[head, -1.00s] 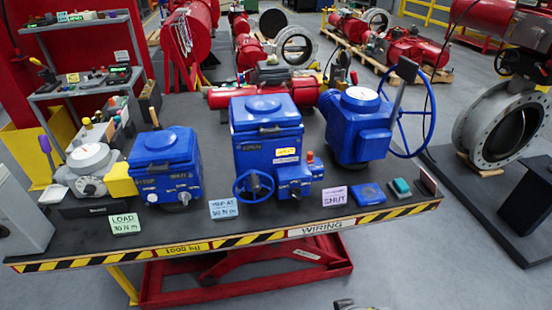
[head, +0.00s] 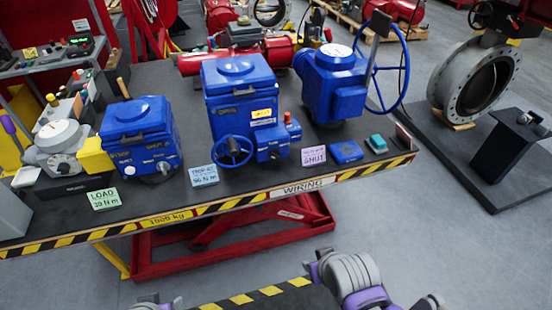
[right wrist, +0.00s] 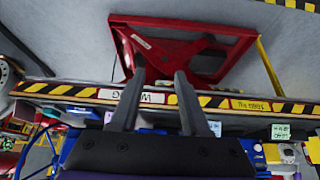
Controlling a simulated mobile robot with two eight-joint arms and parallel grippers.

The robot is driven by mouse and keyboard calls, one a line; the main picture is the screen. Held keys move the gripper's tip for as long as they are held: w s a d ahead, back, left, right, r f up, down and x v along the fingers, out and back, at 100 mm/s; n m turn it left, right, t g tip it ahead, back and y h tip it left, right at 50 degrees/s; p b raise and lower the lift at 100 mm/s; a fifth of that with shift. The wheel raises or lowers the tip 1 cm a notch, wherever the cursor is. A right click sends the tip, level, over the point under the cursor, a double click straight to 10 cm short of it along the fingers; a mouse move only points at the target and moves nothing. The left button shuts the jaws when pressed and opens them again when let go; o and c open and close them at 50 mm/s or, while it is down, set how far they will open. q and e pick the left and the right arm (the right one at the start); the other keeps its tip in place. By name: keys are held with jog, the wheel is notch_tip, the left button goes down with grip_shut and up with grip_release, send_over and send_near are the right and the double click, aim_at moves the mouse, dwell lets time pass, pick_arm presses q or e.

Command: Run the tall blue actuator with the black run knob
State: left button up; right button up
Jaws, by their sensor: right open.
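The tall blue actuator (head: 240,110) stands on the black bench top (head: 213,174), mid-view in the head view. A small blue handwheel (head: 233,151) is on its front. A small control box (head: 274,146) is at its lower right, with a red part on top. The black run knob is too small to make out surely. In the right wrist view my right gripper (right wrist: 160,76) is open and empty, its two dark fingers apart, near the bench's striped front edge. It touches no actuator. My left gripper does not show.
A shorter blue actuator (head: 140,133) stands to the left, a blue actuator with a large handwheel (head: 334,84) to the right. Label cards (head: 104,198) lie along the front. A red lift frame (head: 232,229) is under the bench.

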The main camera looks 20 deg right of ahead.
jog(key=w+d+n+t+b, duration=0.1)
jog(key=w+n+t, duration=0.15)
jog(key=w, duration=0.45)
jog(key=w+d+n+t, duration=0.1)
jog(key=w+t, duration=0.2)
jog(key=w, duration=0.4)
jog(key=n+t+b, duration=0.2)
jog(key=n+t, duration=0.4)
jog(key=t, duration=0.1)
send_near(276, 159)
jog(key=shift+y, duration=0.4)
jog(key=w+p, duration=0.1)
jog(key=w, duration=0.7)
jog(key=shift+w+d+r+p, duration=0.1)
jog(key=shift+w+r+p, duration=0.1)
jog(key=shift+p, duration=0.15)
grip_shut()
